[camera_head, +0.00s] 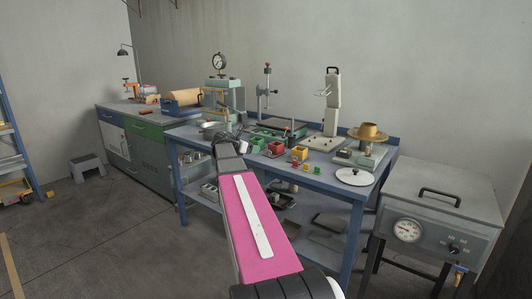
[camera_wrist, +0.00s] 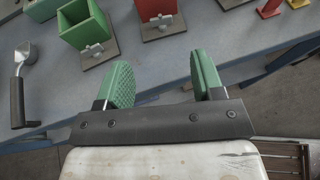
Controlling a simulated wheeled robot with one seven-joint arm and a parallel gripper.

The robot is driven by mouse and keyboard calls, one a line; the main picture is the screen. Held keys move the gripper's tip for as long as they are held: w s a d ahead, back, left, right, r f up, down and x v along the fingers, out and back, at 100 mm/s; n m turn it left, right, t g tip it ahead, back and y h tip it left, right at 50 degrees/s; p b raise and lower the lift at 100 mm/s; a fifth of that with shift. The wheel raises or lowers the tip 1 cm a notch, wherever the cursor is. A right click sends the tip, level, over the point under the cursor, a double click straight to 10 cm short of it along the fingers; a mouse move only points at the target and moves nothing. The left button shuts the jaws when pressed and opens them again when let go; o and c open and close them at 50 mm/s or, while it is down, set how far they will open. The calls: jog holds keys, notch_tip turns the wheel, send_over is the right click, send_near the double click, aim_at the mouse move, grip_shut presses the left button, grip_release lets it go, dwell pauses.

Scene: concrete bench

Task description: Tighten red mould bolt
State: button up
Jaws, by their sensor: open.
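The red mould (camera_wrist: 156,6) is an open box on a dark base plate at the top of the wrist view, partly cut off by the frame. Its grey wing-shaped bolt (camera_wrist: 162,22) sticks out at its near side. In the head view the red mould (camera_head: 275,148) stands on the blue bench, right of my gripper (camera_head: 226,142). In the wrist view my gripper (camera_wrist: 158,82) has green ribbed finger pads spread wide with nothing between them. The bolt lies beyond the fingertips, apart from them.
The green mould (camera_wrist: 85,25) with its own wing bolt stands left of the red one. A dark-handled scoop (camera_wrist: 20,92) lies at the left. Small red and yellow pieces (camera_wrist: 269,8) are at top right. The yellow mould (camera_head: 299,153) and a scale (camera_head: 362,153) stand further right.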

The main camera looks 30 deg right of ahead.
aim_at(266, 158)
jog(key=x, duration=1)
jog(key=shift+s+f, duration=0.1)
